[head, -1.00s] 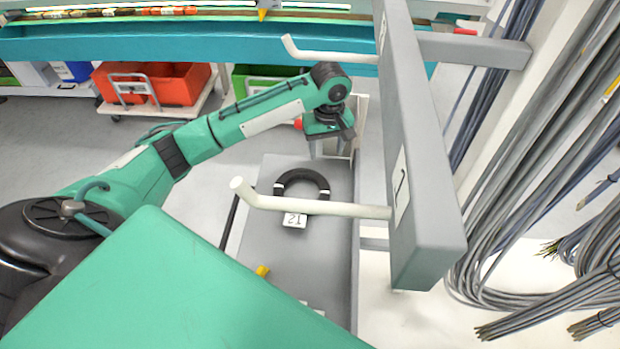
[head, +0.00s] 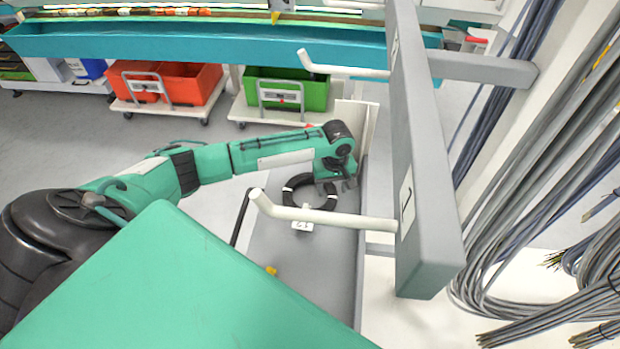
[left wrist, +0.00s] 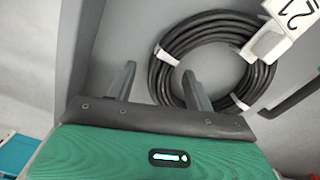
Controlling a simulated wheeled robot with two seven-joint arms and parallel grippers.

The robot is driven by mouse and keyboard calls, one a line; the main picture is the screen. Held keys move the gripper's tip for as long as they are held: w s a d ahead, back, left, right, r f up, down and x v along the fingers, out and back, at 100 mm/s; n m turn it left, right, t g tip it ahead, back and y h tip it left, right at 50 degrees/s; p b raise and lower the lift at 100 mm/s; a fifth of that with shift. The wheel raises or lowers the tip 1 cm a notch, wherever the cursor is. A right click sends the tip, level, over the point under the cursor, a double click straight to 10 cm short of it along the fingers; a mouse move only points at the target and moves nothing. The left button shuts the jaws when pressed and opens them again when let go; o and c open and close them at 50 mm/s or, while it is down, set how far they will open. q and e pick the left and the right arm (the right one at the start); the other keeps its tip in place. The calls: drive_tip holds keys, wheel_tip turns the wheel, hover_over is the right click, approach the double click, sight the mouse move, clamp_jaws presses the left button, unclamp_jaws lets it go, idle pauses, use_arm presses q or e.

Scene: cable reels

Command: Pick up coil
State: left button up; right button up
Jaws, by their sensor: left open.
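The coil is a ring of black cable (head: 290,190) with white bands and a white number tag. It lies on a grey surface (head: 270,245), partly hidden behind a white peg in the head view. In the left wrist view the coil (left wrist: 168,52) fills the upper middle, its tag (left wrist: 292,14) at the top right. My left gripper (head: 338,188) is at the coil's right far side in the head view. In the left wrist view the left gripper (left wrist: 158,82) is open, with one finger over the coil's lower rim and the other outside the ring. My right gripper is not seen.
A grey post (head: 420,160) with white pegs (head: 325,216) stands close at the right, one peg crossing in front of the coil. Cable bundles (head: 490,240) hang further right. Red bins (head: 190,83) and a green bin (head: 287,92) stand on carts behind. Open floor lies at left.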

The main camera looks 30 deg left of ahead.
use_arm(q)
drive_tip(key=shift+f, duration=0.15)
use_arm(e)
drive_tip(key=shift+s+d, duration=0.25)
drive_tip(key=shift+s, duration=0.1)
use_arm(q)
clamp_jaws()
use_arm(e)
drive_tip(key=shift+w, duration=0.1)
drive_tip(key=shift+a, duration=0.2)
use_arm(q)
drive_tip(key=shift+r, duration=0.8)
wheel_tip(320, 180, up, 18)
drive_tip(key=b, duration=0.2)
drive_tip(key=shift+r, duration=0.25)
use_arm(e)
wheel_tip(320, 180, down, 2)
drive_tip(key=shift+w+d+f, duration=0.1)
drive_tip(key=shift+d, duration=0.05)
